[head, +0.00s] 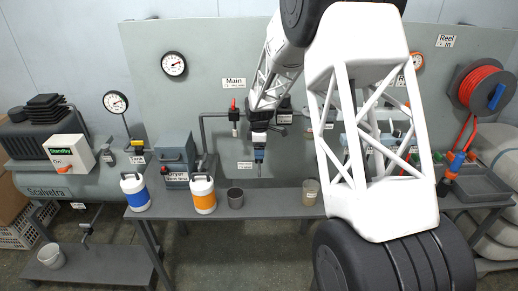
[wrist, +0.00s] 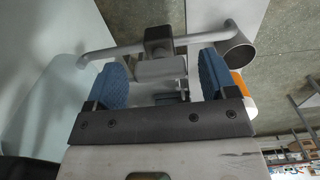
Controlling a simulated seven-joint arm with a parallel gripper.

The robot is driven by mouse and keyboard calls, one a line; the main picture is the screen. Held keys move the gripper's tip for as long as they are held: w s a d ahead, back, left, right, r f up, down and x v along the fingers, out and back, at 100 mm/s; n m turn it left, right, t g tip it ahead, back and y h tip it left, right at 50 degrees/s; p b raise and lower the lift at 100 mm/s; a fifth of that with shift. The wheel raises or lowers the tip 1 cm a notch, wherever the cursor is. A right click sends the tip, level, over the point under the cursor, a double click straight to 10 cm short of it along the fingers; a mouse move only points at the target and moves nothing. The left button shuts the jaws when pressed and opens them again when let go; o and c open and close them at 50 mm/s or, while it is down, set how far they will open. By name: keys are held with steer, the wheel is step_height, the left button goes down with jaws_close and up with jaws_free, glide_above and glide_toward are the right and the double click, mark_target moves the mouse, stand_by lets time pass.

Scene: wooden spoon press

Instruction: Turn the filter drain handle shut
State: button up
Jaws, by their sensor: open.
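My gripper (head: 259,158) points down in front of the grey panel in the head view, above the bench. In the wrist view my gripper (wrist: 163,78) is open, with a blue pad on each side. A flat grey piece (wrist: 160,70) under a dark collar (wrist: 158,40) on a grey pipe lies in line with the gap between the pads. It looks like the drain handle, but I cannot be sure. I see no clear contact with either pad. In the head view my wrist and arm hide much of the filter area, and I cannot make out the handle there.
A grey bench (head: 270,198) runs below, holding an orange-banded jug (head: 203,194), a blue-banded jug (head: 135,192), a dark cup (head: 235,197) and a tan cup (head: 310,191). A grey dryer box (head: 176,158) stands left of my gripper. A red hose reel (head: 483,87) hangs at right.

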steer(key=c, duration=0.9)
